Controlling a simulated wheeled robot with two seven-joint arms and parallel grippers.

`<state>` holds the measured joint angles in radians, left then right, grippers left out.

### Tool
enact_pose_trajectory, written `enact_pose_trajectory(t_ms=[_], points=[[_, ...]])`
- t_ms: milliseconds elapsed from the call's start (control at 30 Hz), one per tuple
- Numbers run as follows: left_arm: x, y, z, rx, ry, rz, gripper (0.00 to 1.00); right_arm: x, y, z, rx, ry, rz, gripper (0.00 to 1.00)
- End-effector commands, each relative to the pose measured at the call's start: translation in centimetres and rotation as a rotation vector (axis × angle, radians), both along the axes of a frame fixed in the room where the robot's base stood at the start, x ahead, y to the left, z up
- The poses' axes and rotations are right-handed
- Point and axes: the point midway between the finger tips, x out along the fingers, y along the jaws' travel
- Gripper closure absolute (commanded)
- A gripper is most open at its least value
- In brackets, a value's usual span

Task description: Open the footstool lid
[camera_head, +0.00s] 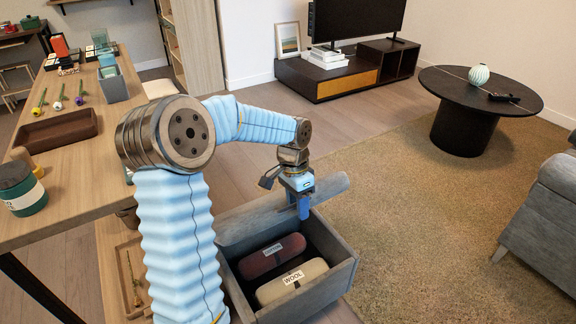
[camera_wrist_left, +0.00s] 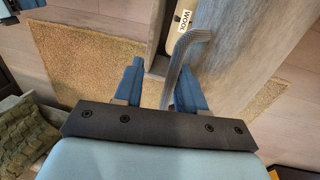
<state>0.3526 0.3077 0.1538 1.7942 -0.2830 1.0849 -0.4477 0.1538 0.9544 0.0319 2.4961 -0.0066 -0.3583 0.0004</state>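The grey footstool (camera_head: 345,275) stands on the floor at lower middle in the head view. Its inside is exposed, with a dark red roll (camera_head: 272,257) and a cream roll labelled WOOL (camera_head: 290,283) in it. The grey lid (camera_head: 245,224) is raised along the far side of the box, partly hidden by my arm. My left gripper (camera_head: 303,207) is at the lid. In the left wrist view its two fingers (camera_wrist_left: 157,85) are apart, with a bent grey strap handle (camera_wrist_left: 188,40) beside the lid between them, closer to the right finger. My right gripper is out of view.
A wooden table (camera_head: 75,190) with a tray (camera_head: 55,133) and a green jar (camera_head: 22,190) stands at left. A grey sofa (camera_head: 545,215) is at right. A round dark table (camera_head: 470,95) stands farther back. The rug (camera_head: 420,220) right of the footstool is clear.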

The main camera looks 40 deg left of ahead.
Motion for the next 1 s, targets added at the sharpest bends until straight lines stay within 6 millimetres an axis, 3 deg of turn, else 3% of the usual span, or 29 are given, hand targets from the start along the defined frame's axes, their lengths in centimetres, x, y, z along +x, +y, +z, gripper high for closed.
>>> enact_pose_trajectory(t_ms=[1000], points=[[1.6, 3.8, 7.1, 0.001, -0.001, 0.000, 0.62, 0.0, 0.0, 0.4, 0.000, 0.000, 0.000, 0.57]])
